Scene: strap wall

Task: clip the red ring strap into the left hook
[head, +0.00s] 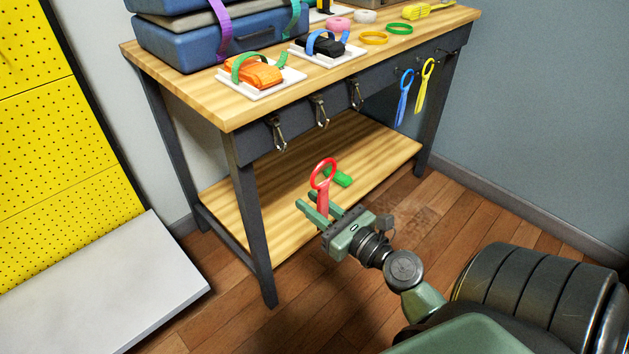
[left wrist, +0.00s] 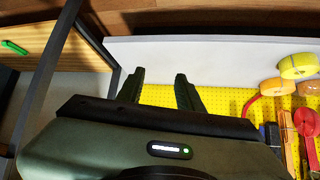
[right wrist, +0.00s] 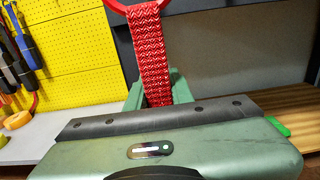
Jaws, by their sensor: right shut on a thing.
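The red ring strap (head: 322,199) hangs in my right gripper (head: 306,199), its ring upright above the fingers. In the right wrist view the woven red strap (right wrist: 151,62) runs between the fingers, with the ring cut off at the top. Three metal hooks hang on the bench's front rail: the left hook (head: 279,136), the middle hook (head: 321,113) and the right hook (head: 356,96). The ring is apart from the left hook, below and right of it in the head view. My left gripper (left wrist: 158,90) is open and empty, facing the yellow pegboard.
The wooden bench (head: 215,108) carries blue cases (head: 185,45) and strapped items. Blue (head: 404,98) and yellow (head: 425,86) straps hang at its right end. A green piece (head: 338,177) lies on the lower shelf. A grey-white ledge (head: 100,285) stands left under the pegboard (head: 60,120).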

